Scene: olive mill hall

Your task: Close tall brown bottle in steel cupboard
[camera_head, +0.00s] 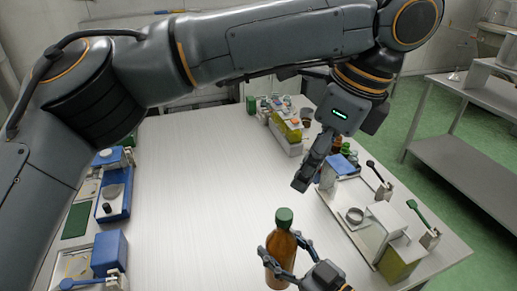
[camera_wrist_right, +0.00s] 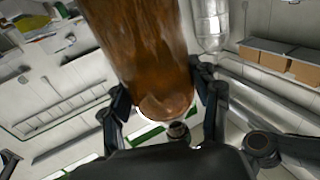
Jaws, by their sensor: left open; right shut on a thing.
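A brown bottle (camera_head: 281,254) with a green cap (camera_head: 284,217) stands roughly upright at the bottom of the head view. My right gripper (camera_head: 284,249) is shut on its body, with a finger on each side. In the right wrist view the brown bottle (camera_wrist_right: 150,45) fills the upper middle between the fingers of my right gripper (camera_wrist_right: 163,92). My left gripper (camera_head: 301,185) is open and empty, pointing down above and to the right of the cap, apart from it. I cannot make out a steel cupboard in either view.
The pale table (camera_head: 200,200) is clear in the middle. Blue-and-white devices (camera_head: 116,190) line its left edge. White trays with small gear (camera_head: 375,215) line its right edge. A box of small items (camera_head: 285,125) sits at the back. A grey steel table (camera_head: 460,145) stands at right.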

